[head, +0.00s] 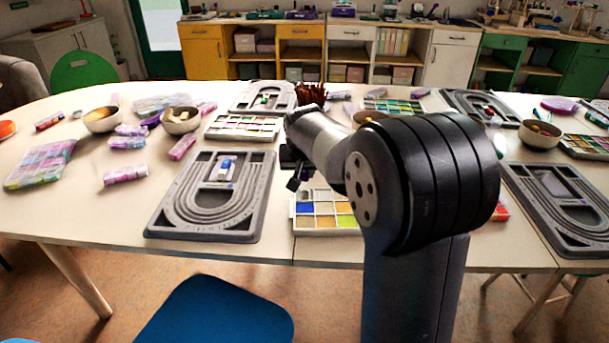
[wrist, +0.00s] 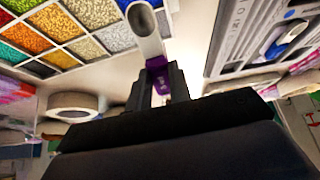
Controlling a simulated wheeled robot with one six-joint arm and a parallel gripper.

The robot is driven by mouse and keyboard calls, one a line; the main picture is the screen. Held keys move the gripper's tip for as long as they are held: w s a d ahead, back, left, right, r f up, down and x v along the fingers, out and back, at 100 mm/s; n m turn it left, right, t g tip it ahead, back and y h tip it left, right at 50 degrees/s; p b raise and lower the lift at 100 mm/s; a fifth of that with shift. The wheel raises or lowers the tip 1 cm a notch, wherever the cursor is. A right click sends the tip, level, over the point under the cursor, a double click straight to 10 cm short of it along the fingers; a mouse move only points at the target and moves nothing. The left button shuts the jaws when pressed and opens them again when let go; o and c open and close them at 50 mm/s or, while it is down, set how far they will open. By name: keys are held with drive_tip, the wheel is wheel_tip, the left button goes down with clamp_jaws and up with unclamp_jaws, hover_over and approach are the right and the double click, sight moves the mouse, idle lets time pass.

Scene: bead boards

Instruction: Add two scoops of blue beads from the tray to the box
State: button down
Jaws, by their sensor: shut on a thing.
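My gripper (head: 297,172) is shut on the purple handle of a scoop (wrist: 148,35); it also shows in the wrist view (wrist: 158,88). The scoop has a pale, rounded bowl pointing away from the jaws; I cannot make out beads in it. The bead tray (head: 327,231) has several coloured compartments, including blue beads (head: 305,208) at its left. In the wrist view the tray (wrist: 88,33) lies left of the scoop. A small blue and white box (head: 226,166) sits in the middle of the grey bead board left of my gripper; it also shows in the wrist view (wrist: 288,40).
The grey bead board (head: 164,221) lies left of the tray, and another board (head: 590,243) lies at the right. Bowls (head: 103,126), bead tubes (head: 125,175) and a second tray (head: 242,137) crowd the back. The front left tabletop is clear.

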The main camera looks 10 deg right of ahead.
sight(305, 183)
drive_tip(key=shift+s+f+b, duration=0.15)
drive_tip(key=shift+f+b, duration=0.25)
drive_tip(key=shift+b, duration=0.45)
drive_tip(key=shift+s+a+f+b, duration=0.1)
drive_tip(key=shift+s+f+b, duration=0.1)
drive_tip(key=shift+f+b, duration=0.35)
drive_tip(key=shift+s+f+b, duration=0.15)
drive_tip(key=shift+f+b, duration=0.25)
drive_tip(key=shift+f, duration=0.2)
